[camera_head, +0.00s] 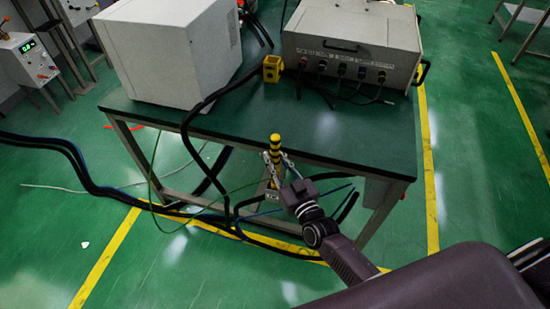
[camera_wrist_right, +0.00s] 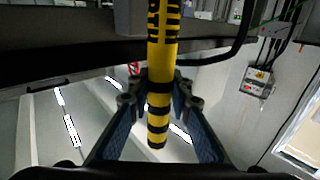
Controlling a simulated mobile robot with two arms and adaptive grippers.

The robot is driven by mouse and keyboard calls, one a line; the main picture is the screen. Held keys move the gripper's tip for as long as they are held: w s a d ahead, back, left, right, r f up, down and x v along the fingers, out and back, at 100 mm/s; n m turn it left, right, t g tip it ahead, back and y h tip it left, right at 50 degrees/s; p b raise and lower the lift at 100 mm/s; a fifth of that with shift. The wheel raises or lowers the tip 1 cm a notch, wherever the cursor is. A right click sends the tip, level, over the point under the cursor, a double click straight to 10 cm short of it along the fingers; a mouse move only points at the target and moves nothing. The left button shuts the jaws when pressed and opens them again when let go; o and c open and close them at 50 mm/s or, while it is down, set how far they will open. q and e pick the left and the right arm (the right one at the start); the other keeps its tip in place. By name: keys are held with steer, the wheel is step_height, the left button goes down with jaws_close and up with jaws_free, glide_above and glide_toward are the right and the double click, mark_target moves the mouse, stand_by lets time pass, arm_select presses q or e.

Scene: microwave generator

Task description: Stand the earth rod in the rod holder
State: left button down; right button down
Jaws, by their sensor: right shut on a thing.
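The earth rod (camera_head: 275,152), striped yellow and black, is in my right gripper (camera_head: 277,163) at the near edge of the green-topped table. The fingers are shut around it, and it looks about upright in the head view. In the right wrist view the rod (camera_wrist_right: 159,92) runs between the two fingers of the right gripper (camera_wrist_right: 160,103); its far part leaves the top of the picture. A small yellow block, which looks like the rod holder (camera_head: 272,69), stands on the table, farther back and apart from the rod. My left gripper is not in view.
A white cabinet (camera_head: 165,50) stands left of the holder and a grey box (camera_head: 352,42) with cables stands right of it. A black cable (camera_head: 215,93) crosses the table at left. The near middle of the tabletop (camera_head: 330,128) is clear.

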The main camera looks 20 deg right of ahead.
steer(key=shift+f+b, duration=0.35)
steer(key=shift+f, duration=0.1)
stand_by(0.3)
steer(key=c, duration=1.8)
jaws_free()
steer(key=shift+o, duration=0.6)
steer(key=shift+f, duration=0.1)
steer(key=shift+s, duration=0.1)
steer(key=s+d, duration=0.1)
steer(key=s, duration=1)
steer(key=shift+s+d, duration=0.35)
steer(key=shift+d, duration=0.05)
